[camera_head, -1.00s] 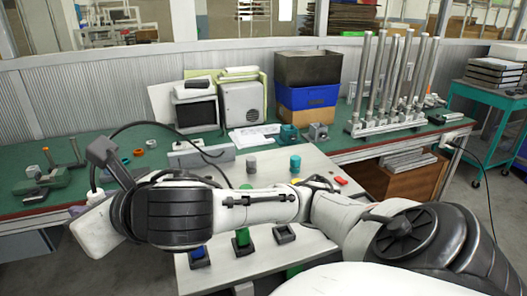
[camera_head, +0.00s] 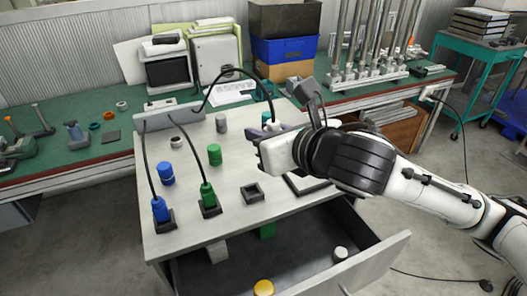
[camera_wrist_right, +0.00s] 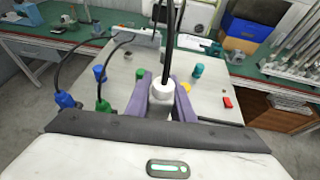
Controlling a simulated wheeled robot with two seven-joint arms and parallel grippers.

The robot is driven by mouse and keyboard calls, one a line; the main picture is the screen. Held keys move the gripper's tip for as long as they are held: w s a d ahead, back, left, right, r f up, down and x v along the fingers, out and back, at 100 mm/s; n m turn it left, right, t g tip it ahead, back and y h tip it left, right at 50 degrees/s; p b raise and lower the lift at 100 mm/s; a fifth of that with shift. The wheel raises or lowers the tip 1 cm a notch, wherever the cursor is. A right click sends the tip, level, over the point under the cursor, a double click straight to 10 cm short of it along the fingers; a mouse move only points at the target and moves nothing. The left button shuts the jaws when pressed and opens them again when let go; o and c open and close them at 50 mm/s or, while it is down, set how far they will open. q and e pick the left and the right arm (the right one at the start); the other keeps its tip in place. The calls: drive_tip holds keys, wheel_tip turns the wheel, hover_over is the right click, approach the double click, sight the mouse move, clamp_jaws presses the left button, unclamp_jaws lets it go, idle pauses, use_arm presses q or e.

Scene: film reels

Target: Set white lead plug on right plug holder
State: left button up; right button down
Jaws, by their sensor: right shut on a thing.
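The white lead plug (camera_wrist_right: 162,97) is upright between the purple fingers of my right gripper (camera_wrist_right: 163,108) in the wrist view, its black lead rising from the top. In the head view my right gripper (camera_head: 264,129) is above the back right of the white worktop, and the plug is mostly hidden there. The right plug holder (camera_head: 252,193), a dark square socket, is empty, in front of and apart from the gripper. Left of it, a green plug (camera_head: 208,196) and a blue plug (camera_head: 160,209) stand in their holders. My left gripper is not in view.
Blue (camera_head: 166,173), green (camera_head: 214,155) and grey (camera_head: 221,123) cylinders stand on the worktop. A dark-edged square (camera_head: 302,186) lies right of the holder, partly covered by my arm. An open drawer (camera_head: 372,262) juts out below the front edge.

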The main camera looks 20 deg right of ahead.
drive_tip(key=w+a+f+n+y, duration=0.1)
drive_tip(key=f, duration=0.1)
drive_tip(key=w+a+f+n+y, duration=0.1)
drive_tip(key=w+f, duration=0.1)
drive_tip(key=f, duration=0.1)
drive_tip(key=w+a+f+n+g+y, duration=0.1)
drive_tip(key=w+f+y, duration=0.1)
drive_tip(key=f, duration=0.1)
drive_tip(key=shift+a+f+n+b, duration=0.2)
drive_tip(key=shift+a+n+b, duration=0.1)
wheel_tip(320, 180, down, 4)
drive_tip(key=b, duration=0.5)
drive_tip(key=shift+f, duration=0.15)
drive_tip(key=shift+f+b, duration=0.3)
drive_tip(key=shift+f, duration=0.05)
drive_tip(key=shift+f+b, duration=0.2)
drive_tip(key=shift+b, duration=0.1)
drive_tip(key=shift+s+r, duration=0.1)
drive_tip(key=shift+p, duration=0.5)
